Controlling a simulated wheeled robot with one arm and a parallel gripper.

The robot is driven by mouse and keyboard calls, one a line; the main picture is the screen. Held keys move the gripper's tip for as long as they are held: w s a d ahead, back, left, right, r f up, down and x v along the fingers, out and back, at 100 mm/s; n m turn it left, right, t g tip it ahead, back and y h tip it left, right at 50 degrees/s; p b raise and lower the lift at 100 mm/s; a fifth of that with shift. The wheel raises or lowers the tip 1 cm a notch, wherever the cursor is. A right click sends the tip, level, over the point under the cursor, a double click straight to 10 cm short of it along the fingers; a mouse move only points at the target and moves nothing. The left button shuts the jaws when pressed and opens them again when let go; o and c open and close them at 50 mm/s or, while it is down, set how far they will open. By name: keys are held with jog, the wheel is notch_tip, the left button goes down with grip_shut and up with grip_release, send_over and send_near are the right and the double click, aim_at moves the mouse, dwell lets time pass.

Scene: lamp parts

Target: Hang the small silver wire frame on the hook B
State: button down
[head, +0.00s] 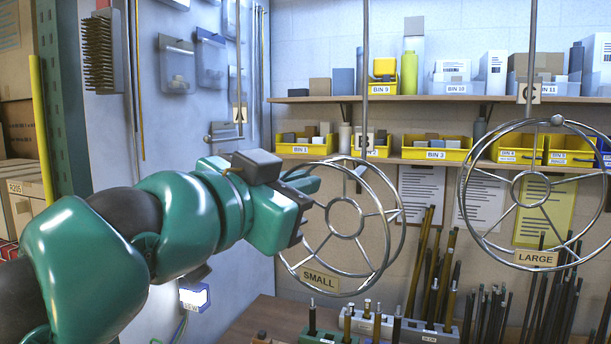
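The small silver wire frame (391,216) is two round rings joined by spokes, with a tilted "SMALL" tag at its lower rim. It is in the air at the middle of the head view. My gripper (308,184) is at its upper left rim and appears shut on it; the fingertips partly overlap the rim. Hook B (365,80) is a thin vertical rod with a "B" tag, coming down to the top of the frame. The rod's lower end overlaps the frame's upper rim, and I cannot tell whether they touch.
A large wire frame (463,205) tagged "LARGE" hangs at the right, at hook C (532,50). Hook A (238,60) is at the left. Shelves with yellow bins (442,149) line the back wall. Rods and upright parts stand on the bench (262,316) below.

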jog(key=shift+d, duration=0.25)
jog(key=w+d+f+p, duration=0.2)
jog(key=w+d+p, duration=0.1)
jog(key=w, duration=0.6)
jog(key=shift+w+f+p, duration=0.2)
jog(key=shift+w+p, duration=0.2)
dwell(0.8)
jog(key=shift+w, duration=0.1)
dwell(0.6)
jog(key=c, duration=1.5)
grip_release()
jog(key=shift+c, duration=0.2)
jog(key=shift+f, duration=0.1)
